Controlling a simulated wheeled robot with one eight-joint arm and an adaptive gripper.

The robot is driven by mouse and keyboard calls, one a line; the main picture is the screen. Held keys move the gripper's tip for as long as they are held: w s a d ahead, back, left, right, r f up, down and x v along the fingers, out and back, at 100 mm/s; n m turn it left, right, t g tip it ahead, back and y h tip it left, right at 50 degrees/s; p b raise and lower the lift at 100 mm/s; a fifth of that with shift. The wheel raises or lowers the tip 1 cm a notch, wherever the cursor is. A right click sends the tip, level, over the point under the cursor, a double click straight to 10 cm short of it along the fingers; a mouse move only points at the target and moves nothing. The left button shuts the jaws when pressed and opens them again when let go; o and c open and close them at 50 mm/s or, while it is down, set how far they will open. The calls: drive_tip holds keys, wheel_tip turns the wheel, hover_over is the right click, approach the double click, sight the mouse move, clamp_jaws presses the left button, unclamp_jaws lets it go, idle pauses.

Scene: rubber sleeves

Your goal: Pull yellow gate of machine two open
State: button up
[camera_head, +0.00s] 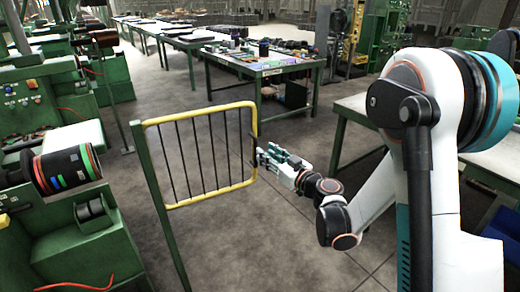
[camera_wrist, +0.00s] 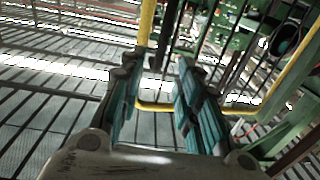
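The yellow gate (camera_head: 202,203) has a yellow tube frame with dark vertical bars. In the head view it stands out into the aisle from a green post (camera_head: 158,205). My gripper (camera_head: 259,152) is at the gate's right upright, about mid-height. In the wrist view the fingers of my gripper (camera_wrist: 158,68) are spread apart. The yellow gate upright (camera_wrist: 147,22) shows beyond the fingertips, nearer the left finger, and its lower corner shows between the fingers. I cannot tell whether a finger touches it.
Green machines (camera_head: 40,110) stand along the left, one with a black cylinder (camera_head: 62,170) with coloured bands near the post. A green table (camera_head: 262,68) with small parts is behind the gate. Another table (camera_head: 352,105) is at the right behind my arm. The floor around the gate is clear.

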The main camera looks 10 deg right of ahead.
drive_tip(key=v, duration=0.5)
drive_tip(key=s+a+r+m+g+h, duration=0.1)
drive_tip(key=s+r+g, duration=0.15)
drive_tip(key=s, duration=0.35)
drive_tip(key=s+a+r+g+h, duration=0.1)
drive_tip(key=s+a+r+g, duration=0.15)
drive_tip(key=s, duration=0.25)
drive_tip(key=s+d+f+m+g+h, duration=0.1)
drive_tip(key=s+d, duration=0.4)
drive_tip(key=s, duration=0.5)
drive_tip(key=s+d+m+g+h, duration=0.2)
drive_tip(key=s+d+m+h, duration=0.2)
drive_tip(key=s, duration=0.6)
drive_tip(key=shift+s+d+f+h, duration=0.35)
drive_tip(key=shift+d+f+h, duration=0.1)
drive_tip(key=shift+h, duration=0.65)
